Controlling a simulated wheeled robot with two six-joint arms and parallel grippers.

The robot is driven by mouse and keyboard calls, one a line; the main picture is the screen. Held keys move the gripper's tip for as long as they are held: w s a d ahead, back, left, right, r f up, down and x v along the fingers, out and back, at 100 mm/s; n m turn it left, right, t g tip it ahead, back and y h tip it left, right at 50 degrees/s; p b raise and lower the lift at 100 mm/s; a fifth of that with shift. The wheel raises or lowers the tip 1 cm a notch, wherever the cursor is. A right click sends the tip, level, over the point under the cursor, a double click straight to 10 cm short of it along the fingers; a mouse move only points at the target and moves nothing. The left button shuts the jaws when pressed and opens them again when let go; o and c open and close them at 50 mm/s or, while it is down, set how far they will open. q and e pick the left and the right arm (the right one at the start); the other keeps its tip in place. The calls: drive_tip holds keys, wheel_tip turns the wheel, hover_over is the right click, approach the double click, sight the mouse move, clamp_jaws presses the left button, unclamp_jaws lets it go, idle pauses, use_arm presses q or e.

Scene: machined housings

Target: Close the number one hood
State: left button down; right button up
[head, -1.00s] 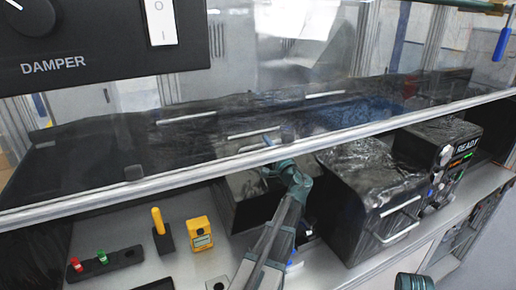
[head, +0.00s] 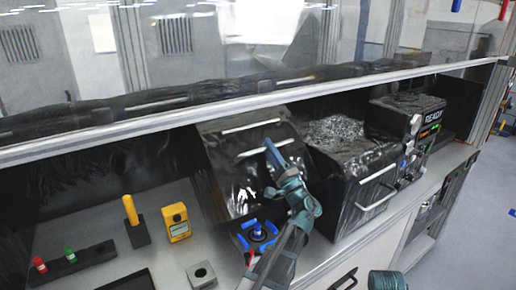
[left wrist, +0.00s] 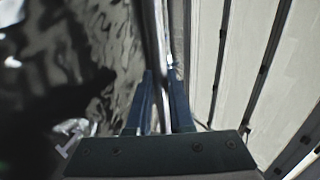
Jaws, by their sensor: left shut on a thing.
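A black, glossy hood (head: 222,172) with white bars on its face stands tilted, partly raised, in the middle of the bench in the head view. My left gripper (head: 272,150) is at its lower white handle bar (head: 252,153), with blue fingers shut on it. In the left wrist view, the fingers (left wrist: 160,105) close around a long bar (left wrist: 155,50); the blurred dark hood surface fills the left side. A blue fixture (head: 257,232) shows below the hood, partly behind my arm.
A clear sash with a metal lower edge (head: 170,121) runs above the bench. Right of the hood stand another black hood (head: 350,170) with a white handle and a unit marked READY (head: 432,115). A yellow meter (head: 176,222) and yellow post (head: 131,210) stand left.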

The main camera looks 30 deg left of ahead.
use_arm(q)
drive_tip(key=b+v, duration=0.4)
drive_tip(key=v, duration=0.5)
drive_tip(key=shift+s+d+f, duration=0.1)
drive_tip(key=shift+s+f, duration=0.1)
drive_tip(key=shift+f, duration=0.1)
drive_tip(key=s+d+f+b, duration=0.3)
drive_tip(key=d+f+b, duration=0.3)
drive_tip(key=f+b, duration=0.3)
drive_tip(key=s+d+f+y+b, duration=0.1)
drive_tip(key=s+d+f+b, duration=0.2)
drive_tip(key=d+f+b, duration=0.3)
drive_tip(key=shift+s+d+f+t+b, duration=0.35)
drive_tip(key=shift+f+b, duration=1)
drive_tip(key=shift+b, duration=1.3)
drive_tip(key=c, duration=0.8)
unclamp_jaws()
drive_tip(key=shift+w+a+f, duration=0.1)
drive_tip(key=shift+w, duration=0.1)
